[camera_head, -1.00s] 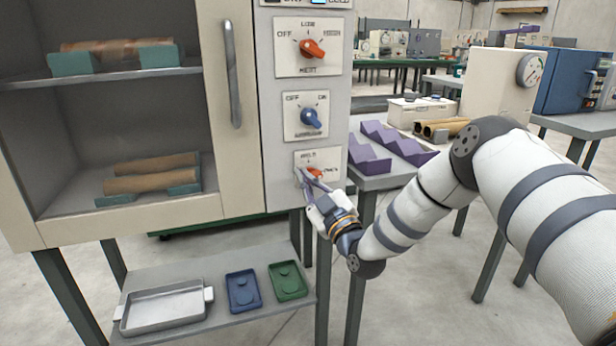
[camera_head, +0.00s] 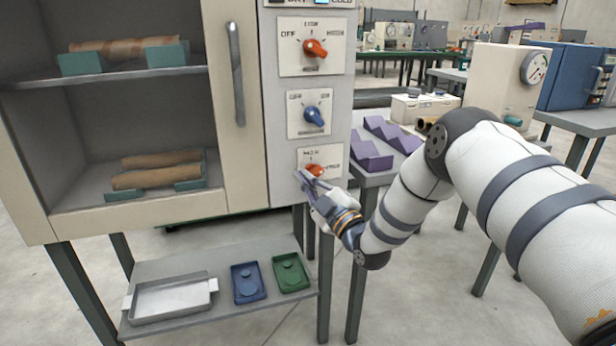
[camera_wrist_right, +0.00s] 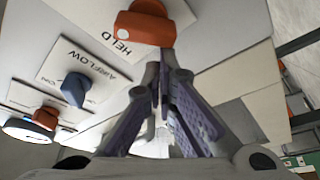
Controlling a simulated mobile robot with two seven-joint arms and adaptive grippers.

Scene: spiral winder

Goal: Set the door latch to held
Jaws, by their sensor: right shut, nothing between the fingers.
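The door latch is an orange knob (camera_head: 315,170) on a pale plate, lowest on the cabinet's control panel. In the right wrist view the knob (camera_wrist_right: 148,24) is close above the fingers, and its white mark faces the word HELD. My right gripper (camera_head: 304,181) is at the plate's lower left, just below the knob. Its fingers (camera_wrist_right: 164,62) are shut and empty; the tips are very near the knob, and I cannot tell if they touch it. My left gripper is not in view.
Above the latch are a blue airflow knob (camera_head: 314,115) and another orange knob (camera_head: 315,48). The door handle (camera_head: 235,75) stands to the left. A shelf below holds a metal tray (camera_head: 170,300). A purple zigzag rack (camera_head: 372,155) is on the table at right.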

